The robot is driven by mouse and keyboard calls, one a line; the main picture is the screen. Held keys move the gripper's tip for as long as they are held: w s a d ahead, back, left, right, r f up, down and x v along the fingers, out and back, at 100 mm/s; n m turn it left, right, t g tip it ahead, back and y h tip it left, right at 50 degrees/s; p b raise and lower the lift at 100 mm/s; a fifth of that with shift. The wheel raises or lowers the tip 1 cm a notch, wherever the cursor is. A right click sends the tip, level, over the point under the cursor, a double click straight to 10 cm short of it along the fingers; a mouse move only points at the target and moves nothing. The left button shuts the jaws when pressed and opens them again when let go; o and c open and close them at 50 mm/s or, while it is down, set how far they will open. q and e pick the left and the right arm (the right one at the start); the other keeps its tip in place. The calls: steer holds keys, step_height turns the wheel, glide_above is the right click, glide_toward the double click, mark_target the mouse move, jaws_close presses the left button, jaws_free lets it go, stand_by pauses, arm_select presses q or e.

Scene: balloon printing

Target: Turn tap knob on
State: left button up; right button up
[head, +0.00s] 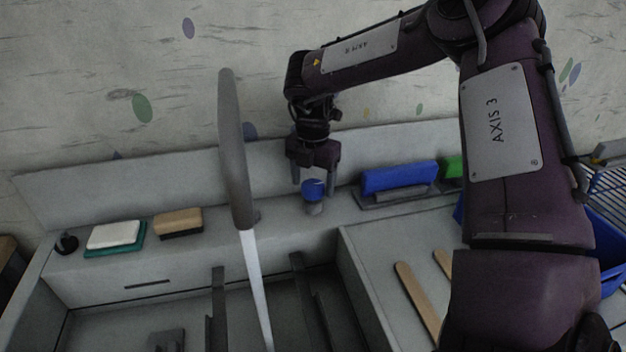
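The tap knob (313,188) is a small blue cap on a grey stub, standing on the grey ledge behind the sink. My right gripper (314,183) reaches down over it from behind. Its two fingers are apart, one on each side of the knob; I cannot tell whether they touch it. A long grey tap spout (236,150) rises left of the knob. A thin pale strip (256,290) runs from its lower end down into the sink; it looks like a water stream. My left gripper is not in view.
Right of the knob are a blue block (400,177) and a green block (452,167). A white sponge on a teal base (114,236), a tan sponge (178,222) and a small black knob (67,243) are on the left ledge. Wooden sticks (418,300) lie at lower right.

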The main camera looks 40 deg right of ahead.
mark_target(313, 184)
step_height(313, 184, up, 8)
steer(key=shift+f, duration=0.1)
stand_by(0.5)
stand_by(0.4)
